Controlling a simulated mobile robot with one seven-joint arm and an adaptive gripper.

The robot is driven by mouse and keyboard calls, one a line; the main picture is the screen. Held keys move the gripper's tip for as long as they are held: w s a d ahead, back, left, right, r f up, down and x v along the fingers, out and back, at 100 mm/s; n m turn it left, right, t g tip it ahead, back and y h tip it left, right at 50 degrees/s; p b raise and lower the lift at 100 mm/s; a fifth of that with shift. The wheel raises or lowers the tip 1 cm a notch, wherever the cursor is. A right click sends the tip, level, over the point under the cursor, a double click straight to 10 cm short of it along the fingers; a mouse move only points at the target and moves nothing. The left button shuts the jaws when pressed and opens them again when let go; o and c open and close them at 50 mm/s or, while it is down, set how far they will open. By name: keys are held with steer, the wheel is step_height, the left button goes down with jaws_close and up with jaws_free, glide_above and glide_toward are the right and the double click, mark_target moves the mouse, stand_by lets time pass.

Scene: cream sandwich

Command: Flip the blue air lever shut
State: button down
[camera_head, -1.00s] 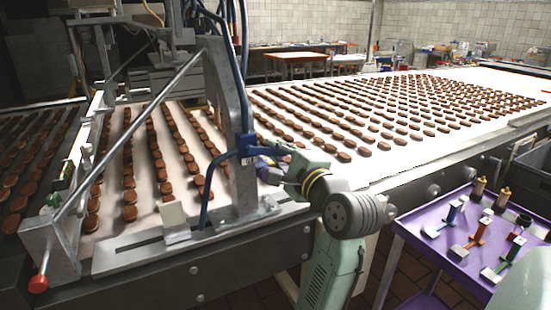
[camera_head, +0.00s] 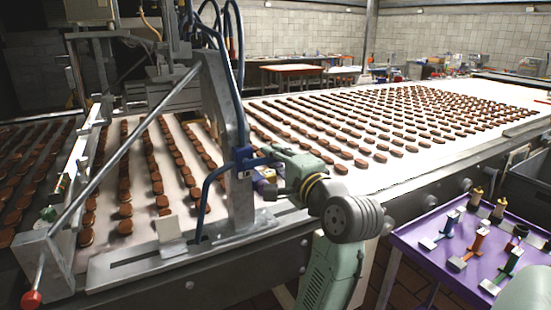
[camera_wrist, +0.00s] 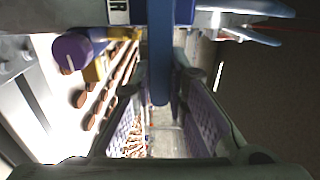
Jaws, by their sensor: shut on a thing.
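The blue air lever (camera_head: 265,161) sticks out to the right from a blue valve (camera_head: 243,158) on the grey metal post beside the conveyor. In the wrist view the blue lever (camera_wrist: 158,60) hangs down from the top centre, between the pads of my gripper (camera_wrist: 156,88). My gripper is shut on it. In the head view my gripper (camera_head: 275,184) is at the post's right side, small and partly hidden by my wrist. The exact contact on the lever is hard to see there.
Blue hoses (camera_head: 206,190) run beside the post (camera_head: 238,185). Brown biscuits lie in rows on the white belt (camera_head: 300,170). A purple cart (camera_head: 425,235) with tools stands right. A yellow part (camera_wrist: 95,68) is near the lever.

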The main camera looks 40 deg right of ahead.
steer(key=c, duration=1.6)
jaws_free()
steer(key=shift+o, duration=0.2)
steer(key=v, duration=1.2)
steer(key=shift+a+r, duration=0.1)
